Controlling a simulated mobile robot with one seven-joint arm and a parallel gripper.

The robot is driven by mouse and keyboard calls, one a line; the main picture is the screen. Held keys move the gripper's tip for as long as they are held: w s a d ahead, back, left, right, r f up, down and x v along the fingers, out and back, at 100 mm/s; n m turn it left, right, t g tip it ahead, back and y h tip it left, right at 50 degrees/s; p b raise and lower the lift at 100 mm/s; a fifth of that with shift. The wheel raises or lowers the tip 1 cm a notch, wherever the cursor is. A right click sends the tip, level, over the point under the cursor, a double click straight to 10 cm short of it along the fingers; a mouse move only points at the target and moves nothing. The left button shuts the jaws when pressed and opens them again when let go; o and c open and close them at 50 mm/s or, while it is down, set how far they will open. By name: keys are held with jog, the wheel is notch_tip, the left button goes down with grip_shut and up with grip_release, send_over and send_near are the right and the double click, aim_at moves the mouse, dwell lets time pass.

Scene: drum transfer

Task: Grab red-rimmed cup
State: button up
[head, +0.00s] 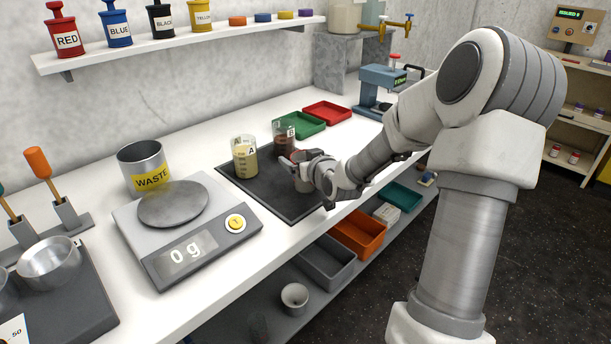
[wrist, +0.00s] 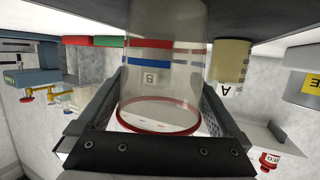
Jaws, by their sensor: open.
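The red-rimmed cup (wrist: 160,112) is clear and looks empty. In the wrist view, which is upside down, it fills the middle between the two fingers, its red rim nearest the camera. In the head view the cup (head: 303,180) stands on the dark mat (head: 262,190), partly hidden by my gripper (head: 298,167). My gripper also shows in the wrist view (wrist: 163,86); it is open with a finger on either side of the cup. I cannot tell whether either finger touches it.
Beaker A (head: 245,157), with yellowish contents, and dark-filled beaker B (head: 283,138) stand on the mat behind the cup. The scale (head: 188,230) reads 0 g to the left, with the waste can (head: 143,165) behind it. Green (head: 300,124) and red (head: 327,112) trays lie farther back.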

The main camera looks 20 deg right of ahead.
jog(key=c, duration=1)
jog(key=shift+c, duration=0.2)
jog(key=shift+r, duration=0.15)
